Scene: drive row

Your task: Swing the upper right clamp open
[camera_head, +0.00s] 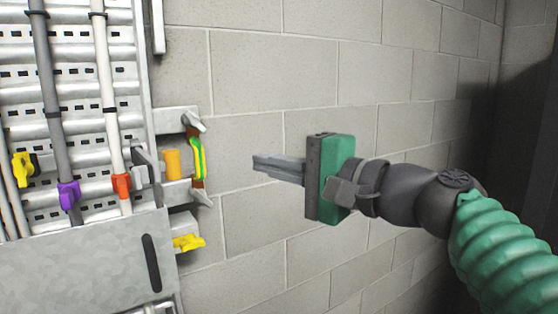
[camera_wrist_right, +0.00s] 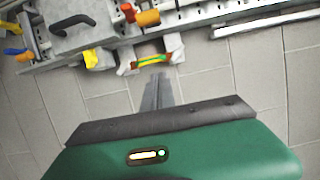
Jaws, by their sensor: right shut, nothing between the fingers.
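On the right edge of the metal rack, two grey brackets stick out with a green-and-yellow strip (camera_head: 197,158) upright between them. An orange cylinder (camera_head: 172,164) sits just left of it. An orange-red clip (camera_head: 121,185) is on the white cable. I cannot tell for sure which part is the upper right clamp. My right gripper (camera_head: 256,163) is shut and empty, to the right of the strip and apart from it. In the right wrist view its fingers (camera_wrist_right: 158,78) point toward the strip (camera_wrist_right: 149,60), which lies beyond them. My left gripper is not in view.
A purple clip (camera_head: 69,194) and a yellow clip (camera_head: 22,168) sit on other cables. A yellow part (camera_head: 188,242) sticks out below the brackets. A grey cover with a dark handle (camera_head: 152,262) is at lower left. The block wall (camera_head: 270,70) behind is bare.

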